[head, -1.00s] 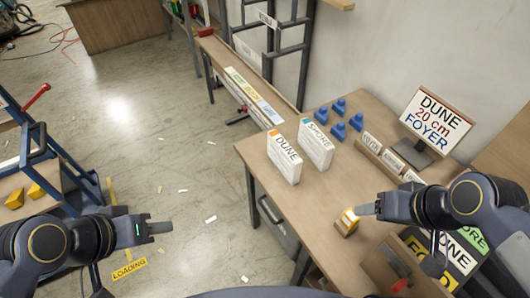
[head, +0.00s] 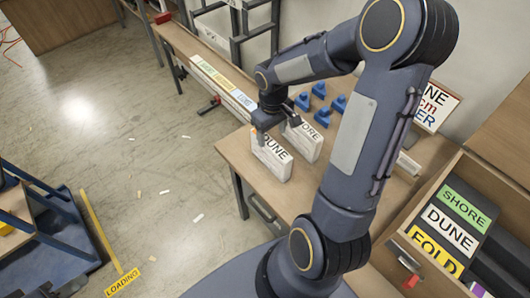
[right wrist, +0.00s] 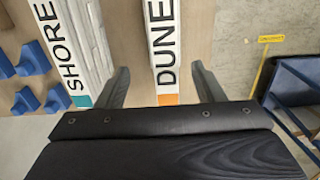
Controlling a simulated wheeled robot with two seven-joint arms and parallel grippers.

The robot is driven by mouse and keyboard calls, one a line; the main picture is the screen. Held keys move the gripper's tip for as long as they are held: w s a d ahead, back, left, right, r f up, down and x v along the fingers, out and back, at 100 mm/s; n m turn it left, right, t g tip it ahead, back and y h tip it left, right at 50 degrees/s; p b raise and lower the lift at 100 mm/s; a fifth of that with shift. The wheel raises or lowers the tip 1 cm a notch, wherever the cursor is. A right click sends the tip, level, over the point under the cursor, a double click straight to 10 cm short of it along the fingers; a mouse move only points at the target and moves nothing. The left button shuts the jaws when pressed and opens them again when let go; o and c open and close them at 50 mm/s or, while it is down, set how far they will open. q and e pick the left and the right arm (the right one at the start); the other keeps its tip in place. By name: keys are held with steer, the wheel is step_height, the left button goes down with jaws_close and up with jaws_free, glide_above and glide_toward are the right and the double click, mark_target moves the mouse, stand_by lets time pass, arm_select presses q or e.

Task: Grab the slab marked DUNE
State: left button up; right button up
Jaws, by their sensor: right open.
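The slab marked DUNE (head: 272,158) is a white upright block with an orange corner mark, standing near the table's left edge. In the right wrist view, the DUNE slab (right wrist: 165,45) stands between the two fingers, with gaps on both sides. My right gripper (head: 276,128) is open over the slab's top, its fingers pointing down. The slab marked SHORE (head: 304,140), white with a teal mark, stands just behind it. In the right wrist view, one finger lies between the two slabs, close to the SHORE slab (right wrist: 82,50). My left gripper is out of view.
Several blue pieces (head: 320,90) stand behind the slabs. The sign (head: 437,105) is partly hidden by my right arm. Floor left of the table is mostly clear.

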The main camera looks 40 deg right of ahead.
mark_target(271, 143)
steer(key=f, duration=0.5)
steer(key=shift+s+a+f, duration=0.1)
steer(key=shift+s+a, duration=0.15)
steer(key=shift+a, duration=0.05)
steer(key=shift+c, duration=0.4)
jaws_close()
